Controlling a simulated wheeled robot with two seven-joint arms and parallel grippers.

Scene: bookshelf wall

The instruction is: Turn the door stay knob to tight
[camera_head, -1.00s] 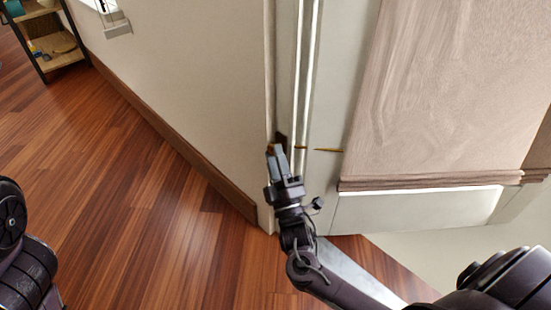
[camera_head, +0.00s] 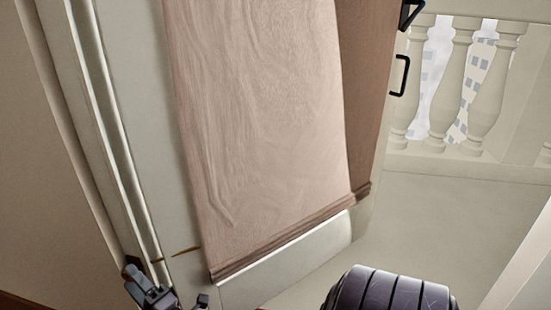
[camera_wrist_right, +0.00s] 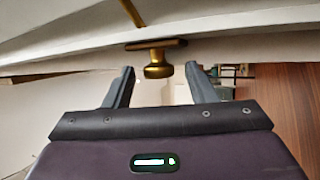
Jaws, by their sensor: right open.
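The door stay knob (camera_wrist_right: 157,70) shows as a small brass knob under a brass plate in the right wrist view. A thin brass rod (camera_wrist_right: 134,14) runs up from the plate. In the head view the brass rod (camera_head: 186,251) crosses from the door edge to the frame, and I cannot clearly make out the knob beside my gripper. My right gripper (camera_wrist_right: 160,76) is open, with its fingertips on either side of the knob and gaps showing on both sides. It also shows low at the left in the head view (camera_head: 133,277). My left gripper is out of view.
The pale door carries a beige blind (camera_head: 265,120) and a black handle (camera_head: 401,76). The door frame (camera_head: 95,110) and wall stand at the left. A balcony floor (camera_head: 440,215) and balustrade (camera_head: 483,95) lie at the right.

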